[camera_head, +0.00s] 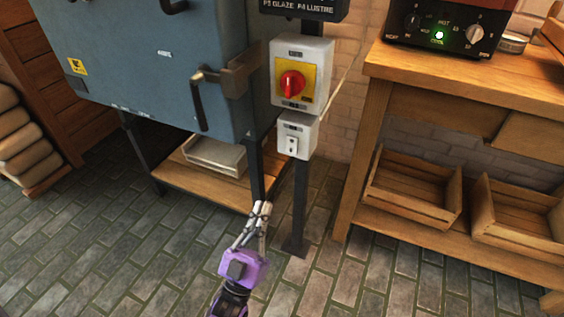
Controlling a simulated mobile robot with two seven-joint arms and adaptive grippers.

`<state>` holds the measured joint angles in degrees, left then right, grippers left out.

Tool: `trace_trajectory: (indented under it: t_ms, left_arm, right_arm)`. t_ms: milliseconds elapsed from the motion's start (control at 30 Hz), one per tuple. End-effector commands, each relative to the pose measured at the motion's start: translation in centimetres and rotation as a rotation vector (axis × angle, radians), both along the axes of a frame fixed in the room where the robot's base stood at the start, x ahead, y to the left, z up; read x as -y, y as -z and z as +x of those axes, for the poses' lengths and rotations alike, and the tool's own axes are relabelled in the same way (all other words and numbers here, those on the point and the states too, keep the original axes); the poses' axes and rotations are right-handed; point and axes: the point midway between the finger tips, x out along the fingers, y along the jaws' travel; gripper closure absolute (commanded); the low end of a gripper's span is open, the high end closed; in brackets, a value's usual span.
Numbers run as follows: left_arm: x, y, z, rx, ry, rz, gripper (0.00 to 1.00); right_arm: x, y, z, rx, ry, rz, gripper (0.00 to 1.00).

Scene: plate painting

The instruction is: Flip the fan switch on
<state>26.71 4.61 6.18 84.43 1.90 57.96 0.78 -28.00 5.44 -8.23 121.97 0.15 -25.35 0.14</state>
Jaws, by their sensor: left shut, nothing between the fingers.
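A small white box with a switch (291,145) is mounted on a dark post, below a larger grey box with a yellow plate and a red rotary knob (291,84). The small box has a dark label at its top; the label is too small to read, and I cannot tell which way the switch is set. My left gripper (263,208), with a purple body, points upward in the lower middle of the view. Its fingers are shut and empty, below and to the left of the small box and apart from it. My right gripper is not in view.
A blue-grey kiln (150,60) with a door handle (201,100) stands left of the post (298,205). A wooden bench (450,85) at right carries a black control box (445,25); wooden crates (412,190) sit on its lower shelf. The tiled floor in front is clear.

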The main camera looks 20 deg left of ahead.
Motion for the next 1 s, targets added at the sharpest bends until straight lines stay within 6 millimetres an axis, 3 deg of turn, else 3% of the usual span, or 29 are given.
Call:
trace_trajectory:
  t_ms: [367, 767, 1000]
  left_arm:
    - [0.1, -1.0, 1.3, 0.001, 0.000, 0.000, 1.00]
    - [0.3, -6.1, 7.8, 0.001, 0.001, 0.001, 1.00]
    - [0.4, -5.5, 11.1, -0.004, 0.000, 0.000, 1.00]
  right_arm:
    - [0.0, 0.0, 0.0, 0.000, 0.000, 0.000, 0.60]
    - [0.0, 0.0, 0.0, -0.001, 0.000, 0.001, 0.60]
    - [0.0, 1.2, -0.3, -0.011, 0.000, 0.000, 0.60]
